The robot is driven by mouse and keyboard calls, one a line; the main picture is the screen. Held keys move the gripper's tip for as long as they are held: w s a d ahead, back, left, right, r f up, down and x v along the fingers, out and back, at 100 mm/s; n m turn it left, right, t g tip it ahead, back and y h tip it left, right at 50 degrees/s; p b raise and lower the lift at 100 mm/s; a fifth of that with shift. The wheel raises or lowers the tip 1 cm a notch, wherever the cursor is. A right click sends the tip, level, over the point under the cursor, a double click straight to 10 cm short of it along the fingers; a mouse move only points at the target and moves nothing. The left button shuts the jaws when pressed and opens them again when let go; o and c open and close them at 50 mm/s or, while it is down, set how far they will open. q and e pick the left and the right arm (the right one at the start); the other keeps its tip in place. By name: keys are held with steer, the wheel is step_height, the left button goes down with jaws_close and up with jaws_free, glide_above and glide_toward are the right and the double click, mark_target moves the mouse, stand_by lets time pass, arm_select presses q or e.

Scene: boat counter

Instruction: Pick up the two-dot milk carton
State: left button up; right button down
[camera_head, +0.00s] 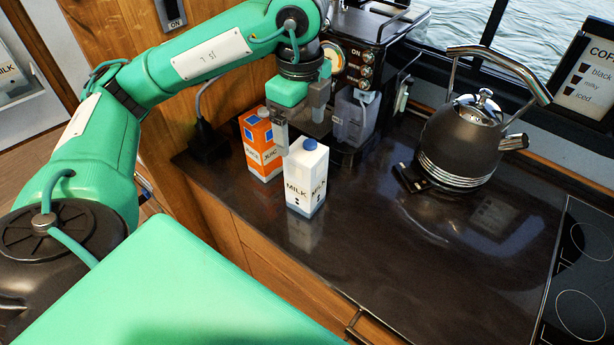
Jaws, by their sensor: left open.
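A white milk carton (306,186) with a blue cap and "MILK" lettering stands upright on the dark counter. Small dark marks show near its base, but I cannot clearly count dots. My left gripper (301,130) is open and points down, just above and behind the carton's top. One finger shows at the carton's upper left and the other farther back on the right. I cannot tell whether a finger touches it. My right gripper is not in view. Another white item marked "MILK" (10,76) shows at the far left edge, cut off by the frame.
An orange juice carton (261,150) stands close behind and left of the milk carton. A coffee machine (366,62) is behind the gripper. A dark kettle (460,143) stands at the right, and a cooktop (583,270) at the far right. The counter's middle (420,255) is clear.

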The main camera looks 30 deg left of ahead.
mark_target(302, 152)
arm_select(q)
steer(key=shift+w+f, duration=0.2)
steer(key=shift+f, duration=1.05)
step_height(302, 152, down, 2)
steer(key=shift+w, duration=0.1)
steer(key=shift+f, duration=0.6)
steer(key=f, duration=0.2)
steer(key=f+p, duration=0.1)
steer(key=f, duration=0.2)
steer(key=shift+w+d, duration=0.1)
steer(key=shift+w, duration=0.1)
steer(key=shift+f, duration=0.25)
steer(key=c, duration=1.7)
steer(key=shift+o, duration=0.2)
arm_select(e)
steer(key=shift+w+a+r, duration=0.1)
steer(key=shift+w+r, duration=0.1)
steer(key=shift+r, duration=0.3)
arm_select(q)
steer(key=shift+w+r, duration=0.1)
steer(key=shift+r, duration=0.05)
